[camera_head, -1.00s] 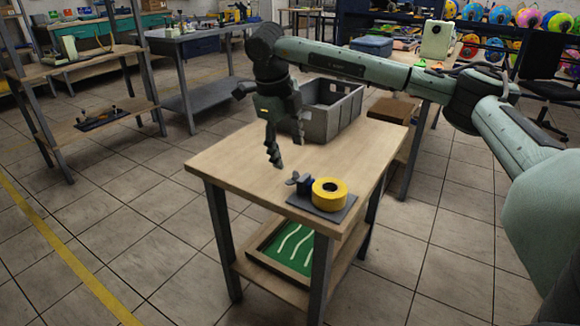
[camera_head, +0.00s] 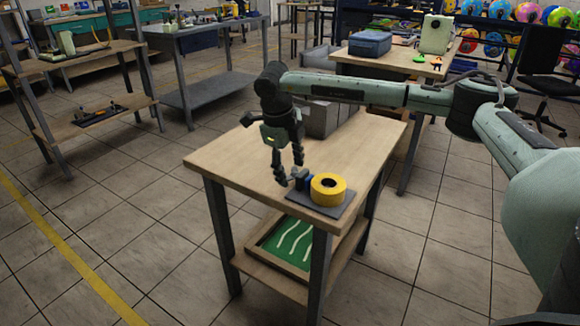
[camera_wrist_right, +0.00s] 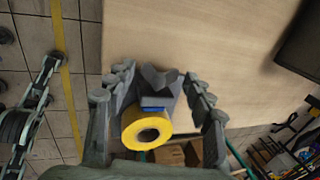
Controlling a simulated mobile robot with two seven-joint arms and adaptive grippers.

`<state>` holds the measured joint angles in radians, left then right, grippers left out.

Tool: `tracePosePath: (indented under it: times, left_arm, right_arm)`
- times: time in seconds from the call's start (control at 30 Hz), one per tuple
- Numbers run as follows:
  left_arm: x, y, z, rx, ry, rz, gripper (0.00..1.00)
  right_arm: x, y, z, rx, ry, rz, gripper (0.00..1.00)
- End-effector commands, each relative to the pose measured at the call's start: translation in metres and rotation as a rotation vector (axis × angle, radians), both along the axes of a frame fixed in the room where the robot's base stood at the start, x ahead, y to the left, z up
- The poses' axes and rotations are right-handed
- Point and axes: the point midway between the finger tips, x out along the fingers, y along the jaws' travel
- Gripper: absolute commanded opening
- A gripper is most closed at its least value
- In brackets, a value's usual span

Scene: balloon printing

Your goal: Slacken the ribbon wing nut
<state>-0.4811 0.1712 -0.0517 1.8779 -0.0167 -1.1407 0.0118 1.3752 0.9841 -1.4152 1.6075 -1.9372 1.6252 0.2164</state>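The ribbon stand is a dark base plate (camera_head: 322,205) at the table's front corner, with a yellow ribbon roll (camera_head: 328,188) on it. A grey wing nut (camera_wrist_right: 158,78) sits above a blue block (camera_wrist_right: 154,102) beside the roll. My right gripper (camera_head: 290,172) points down at the wing nut's side of the stand. In the wrist view its fingers stand apart on either side of the wing nut, with gaps visible; it is open. Jointed parts at that view's left edge look like my left gripper (camera_wrist_right: 30,110); their opening is unclear.
The wooden table (camera_head: 235,155) is mostly bare on its left. A grey crate (camera_head: 325,118) stands at the back behind my right arm. A green board in a wooden frame (camera_head: 290,245) lies on the lower shelf.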

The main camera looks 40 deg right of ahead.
Motion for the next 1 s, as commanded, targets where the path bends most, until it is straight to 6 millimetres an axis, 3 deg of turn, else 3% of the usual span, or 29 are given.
tracePosePath:
  times: [0.03,0.3,0.5,0.63,0.9,0.93,1.0]
  left_arm:
    - [0.000,0.000,0.000,0.000,0.000,0.000,0.40]
    - [0.000,0.000,0.000,0.000,0.000,0.000,0.40]
    - [0.000,0.000,0.001,-0.001,-0.001,0.001,0.40]
    - [-0.002,0.001,-0.010,-0.005,0.005,0.002,0.40]
    - [0.001,0.001,-0.014,-0.006,0.003,0.002,0.40]
    - [0.002,0.001,-0.014,-0.007,0.001,0.001,0.40]
    - [0.003,0.000,-0.012,-0.007,-0.003,0.001,0.40]
  right_arm:
    - [0.000,0.000,0.000,0.000,0.000,0.000,0.43]
    - [0.000,0.000,0.000,0.000,0.000,0.000,0.10]
    - [0.001,-0.003,0.002,0.083,0.035,-0.005,0.10]
    - [0.002,-0.004,0.002,0.149,0.062,-0.003,0.10]
    - [0.002,-0.004,0.002,0.155,0.063,0.001,0.10]
    - [0.002,-0.004,0.002,0.155,0.063,0.001,0.43]
    - [0.002,-0.004,0.002,0.155,0.063,0.001,0.51]
